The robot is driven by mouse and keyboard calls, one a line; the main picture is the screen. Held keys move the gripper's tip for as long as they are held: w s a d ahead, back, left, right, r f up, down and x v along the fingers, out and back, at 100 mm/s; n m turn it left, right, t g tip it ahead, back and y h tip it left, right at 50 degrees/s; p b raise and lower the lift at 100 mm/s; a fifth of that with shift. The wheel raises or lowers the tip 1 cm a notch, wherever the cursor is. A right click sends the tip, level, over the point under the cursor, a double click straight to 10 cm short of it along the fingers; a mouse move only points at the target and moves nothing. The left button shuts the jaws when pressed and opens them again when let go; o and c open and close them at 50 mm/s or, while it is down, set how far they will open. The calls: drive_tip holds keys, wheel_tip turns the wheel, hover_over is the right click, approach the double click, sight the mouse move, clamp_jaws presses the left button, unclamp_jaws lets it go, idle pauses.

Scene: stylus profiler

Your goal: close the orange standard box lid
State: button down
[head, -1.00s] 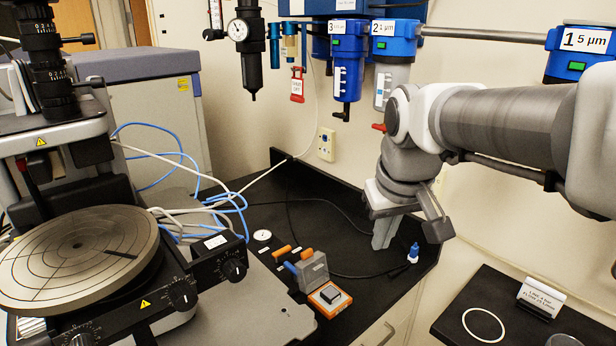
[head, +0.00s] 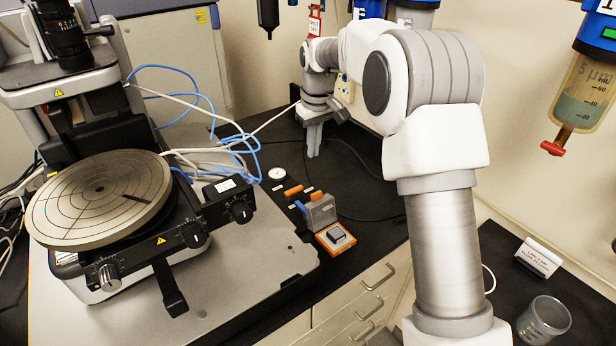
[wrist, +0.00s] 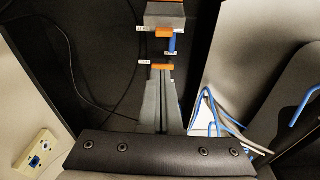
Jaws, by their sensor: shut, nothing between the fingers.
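The orange standard box (head: 336,238) lies on the black bench, with a dark grey block in its top. A grey upright block (head: 320,211) stands just behind it; it also shows near the top of the wrist view (wrist: 165,16). I cannot tell whether this block is the lid or a separate holder. My gripper (head: 313,156) is behind and above these things, apart from them, pointing down with its fingers together and empty. In the wrist view my gripper (wrist: 158,78) points toward an orange handle (wrist: 162,67).
Orange and blue handles (head: 293,190) lie behind the grey block, beside a white round dial (head: 277,174). The profiler with its round stage (head: 100,205) stands at left, with loose cables (head: 215,150) behind. A clear beaker (head: 543,318) and a sign (head: 540,257) are at right.

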wheel_tip(320, 180, down, 4)
drive_tip(key=w+a+r, duration=0.1)
drive_tip(key=w+a, duration=0.1)
drive_tip(key=p, duration=0.3)
hover_over(320, 210)
drive_tip(key=w+a, duration=0.2)
wheel_tip(320, 210, down, 9)
drive_tip(key=shift+n+g, duration=0.3)
drive_tip(key=shift+n, duration=0.1)
drive_tip(key=shift+f, duration=0.1)
drive_tip(key=shift+s+d+t+y+b, duration=0.15)
drive_tip(key=shift+s+t+y+b, duration=0.2)
drive_tip(key=shift+b, duration=0.5)
